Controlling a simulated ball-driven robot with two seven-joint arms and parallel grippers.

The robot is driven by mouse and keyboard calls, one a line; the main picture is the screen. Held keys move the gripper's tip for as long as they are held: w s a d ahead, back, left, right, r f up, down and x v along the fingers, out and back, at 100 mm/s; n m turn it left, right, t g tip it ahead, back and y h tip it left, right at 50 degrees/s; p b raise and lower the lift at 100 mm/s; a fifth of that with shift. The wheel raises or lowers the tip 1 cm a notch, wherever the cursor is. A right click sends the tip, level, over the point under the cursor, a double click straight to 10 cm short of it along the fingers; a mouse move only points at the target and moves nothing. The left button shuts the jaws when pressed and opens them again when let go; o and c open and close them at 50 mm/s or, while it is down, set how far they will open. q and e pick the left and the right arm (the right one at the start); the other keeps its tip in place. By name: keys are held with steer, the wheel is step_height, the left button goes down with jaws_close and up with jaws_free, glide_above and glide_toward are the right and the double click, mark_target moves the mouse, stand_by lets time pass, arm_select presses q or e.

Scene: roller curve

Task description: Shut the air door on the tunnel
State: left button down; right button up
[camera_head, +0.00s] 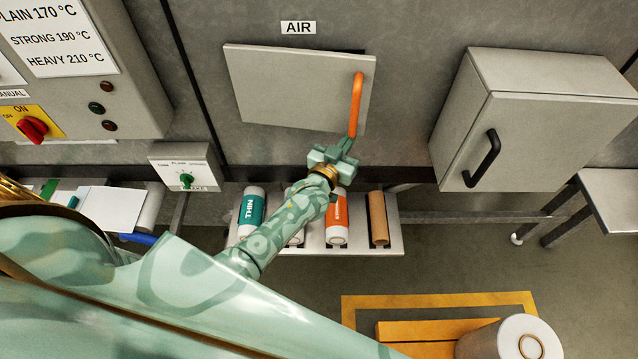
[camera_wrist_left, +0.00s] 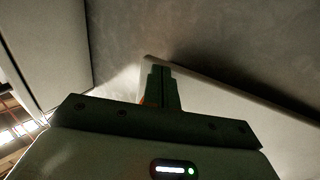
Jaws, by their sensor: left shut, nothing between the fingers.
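The air door (camera_head: 290,88) is a flat grey panel on the tunnel wall below an AIR label (camera_head: 298,27). It looks slightly ajar, with a dark gap by its upper right corner. An orange handle (camera_head: 357,95) runs down its right side. My left gripper (camera_head: 352,140) is shut and empty at the handle's lower end; I cannot tell if it touches. In the left wrist view its closed fingers (camera_wrist_left: 160,82) stand before the door's edge (camera_wrist_left: 235,108), and a sliver of orange shows beside them. My right gripper is not in view.
A grey cabinet (camera_head: 530,120) with a black handle juts out at the right. A control box (camera_head: 90,70) is at upper left. A shelf (camera_head: 392,248) with several rolls lies below the door, under my left arm. A white roll (camera_head: 510,340) stands near the yellow floor marking.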

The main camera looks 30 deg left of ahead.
mark_target(347, 131)
arm_select(q)
steer(key=w+b, duration=0.1)
steer(key=w, duration=0.1)
steer(key=w+a, duration=0.1)
steer(key=w, duration=0.1)
steer(key=shift+w+f+b, duration=0.15)
steer(key=shift+w+b, duration=0.05)
steer(key=shift+b, duration=0.2)
steer(key=shift+w+a, duration=0.1)
steer(key=shift+a, duration=0.05)
steer(key=shift+r, duration=0.4)
